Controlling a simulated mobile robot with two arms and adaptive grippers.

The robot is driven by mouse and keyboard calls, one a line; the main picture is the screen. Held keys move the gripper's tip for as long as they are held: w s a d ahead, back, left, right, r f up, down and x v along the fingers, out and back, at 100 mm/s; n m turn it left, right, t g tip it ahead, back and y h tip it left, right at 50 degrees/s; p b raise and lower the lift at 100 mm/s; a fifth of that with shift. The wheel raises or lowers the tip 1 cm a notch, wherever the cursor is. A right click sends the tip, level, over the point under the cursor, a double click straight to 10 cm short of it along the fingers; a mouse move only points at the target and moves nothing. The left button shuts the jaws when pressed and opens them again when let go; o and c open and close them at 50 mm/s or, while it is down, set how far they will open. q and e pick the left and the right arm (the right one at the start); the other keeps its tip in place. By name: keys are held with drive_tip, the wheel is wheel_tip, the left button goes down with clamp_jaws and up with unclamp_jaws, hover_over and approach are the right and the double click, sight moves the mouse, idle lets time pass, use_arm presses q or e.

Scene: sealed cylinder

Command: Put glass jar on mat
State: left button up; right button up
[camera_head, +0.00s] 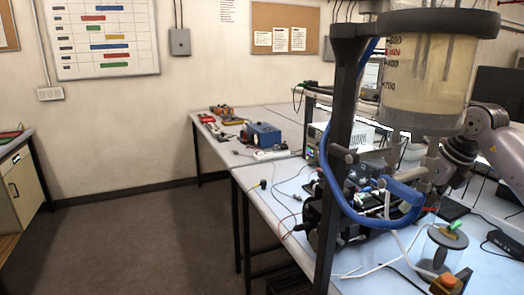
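A small clear glass jar (431,256) with a dark round lid stands at the lower right of the bench. A dark flat piece (452,208) lies behind it, partly hidden; I cannot tell whether it is the mat. My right arm comes in from the right, above the bench. Its gripper end (436,165) is below the large cylinder, among clamps and stand parts, so I cannot tell whether its fingers are open or shut. It is above and behind the jar, apart from it. My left gripper is not in view.
A large liquid-filled cylinder (428,75) hangs on a black post (341,150) with a blue hose (325,185). Cables and tubes (378,205) crowd the bench beneath. An orange-button box (448,283) is close to the jar. The left bench part (270,180) is clearer.

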wheel_tip(320, 180, up, 2)
drive_tip(key=shift+r+p, duration=0.1)
drive_tip(key=shift+p, duration=0.3)
drive_tip(key=s+a+f+n+g+y+b, duration=0.1)
drive_tip(key=s+a+f+n+g+b, duration=0.15)
drive_tip(key=s+a+f+n, duration=0.45)
drive_tip(key=s+a+f+n+g+y+b, duration=0.1)
drive_tip(key=s+a+f+n+g+y, duration=0.15)
drive_tip(key=a+f+n, duration=0.45)
use_arm(q)
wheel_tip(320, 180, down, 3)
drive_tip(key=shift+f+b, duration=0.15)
drive_tip(key=shift+b, duration=0.5)
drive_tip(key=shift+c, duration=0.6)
use_arm(e)
drive_tip(key=s+a+f+n+g+h, duration=0.1)
drive_tip(key=s+a+f+n+h, duration=0.1)
drive_tip(key=s+f+n, duration=0.3)
drive_tip(key=s+a+f+n+g+h, duration=0.2)
drive_tip(key=s+f+n, duration=0.3)
drive_tip(key=s+n, duration=0.5)
drive_tip(key=n+h, duration=0.1)
drive_tip(key=n, duration=0.1)
drive_tip(key=shift+f+n+g, duration=0.3)
drive_tip(key=shift+f, duration=0.05)
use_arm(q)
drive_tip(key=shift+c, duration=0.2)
